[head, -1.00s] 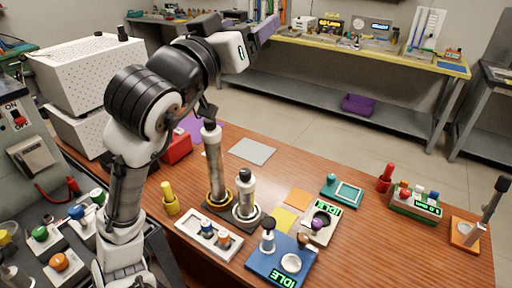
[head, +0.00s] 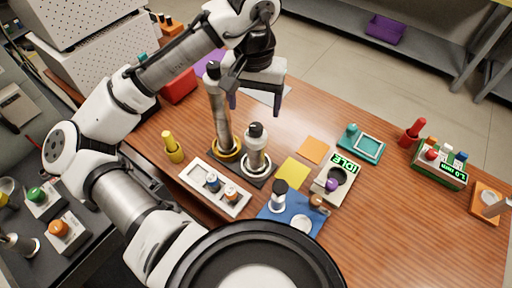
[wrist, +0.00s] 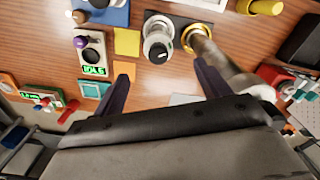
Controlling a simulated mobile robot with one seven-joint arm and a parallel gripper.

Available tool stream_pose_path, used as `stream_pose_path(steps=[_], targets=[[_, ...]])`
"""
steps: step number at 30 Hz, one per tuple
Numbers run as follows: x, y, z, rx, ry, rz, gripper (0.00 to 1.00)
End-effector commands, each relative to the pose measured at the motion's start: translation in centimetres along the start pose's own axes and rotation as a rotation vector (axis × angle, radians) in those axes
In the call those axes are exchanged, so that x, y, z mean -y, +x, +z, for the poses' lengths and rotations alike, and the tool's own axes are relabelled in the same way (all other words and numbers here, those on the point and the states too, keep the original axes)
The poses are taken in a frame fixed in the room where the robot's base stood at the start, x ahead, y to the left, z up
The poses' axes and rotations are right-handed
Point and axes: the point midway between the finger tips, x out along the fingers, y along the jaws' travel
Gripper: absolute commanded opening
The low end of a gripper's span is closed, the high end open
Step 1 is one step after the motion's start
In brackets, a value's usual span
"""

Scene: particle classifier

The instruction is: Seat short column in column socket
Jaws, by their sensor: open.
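The short column (head: 256,147) is a metallic cylinder with a dark cap. It stands upright in a silver-white ring socket (head: 262,170) on a dark base plate; I cannot tell how deep it sits. From above it shows in the wrist view (wrist: 158,48). The tall column (head: 222,115) stands beside it in a gold ring (head: 227,153). My gripper (head: 255,103) is open and empty, purple fingers pointing down, above and beyond the columns. In the wrist view my gripper (wrist: 161,72) has the short column ahead between its finger lines, not touching.
A white tray (head: 205,195) with small knobs, a yellow peg (head: 173,148) and a blue station (head: 290,210) stand near the columns. A yellow pad (head: 293,172) and an IDLE device (head: 335,182) lie right.

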Motion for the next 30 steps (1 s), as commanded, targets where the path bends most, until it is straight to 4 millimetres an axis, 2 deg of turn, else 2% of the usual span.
stream_pose_path(steps=[1,6,14,24,30], targets=[[0.0,1.2,0.0,0.004,0.0,0.005,0.75],[0.0,3.9,0.0,0.001,-0.001,0.001,0.75],[-0.1,5.7,-0.1,0.0,0.001,0.001,0.75],[-0.4,10.0,-0.2,-0.001,-0.001,0.002,0.75],[-0.4,10.4,-0.2,-0.003,0.0,0.001,0.75]])
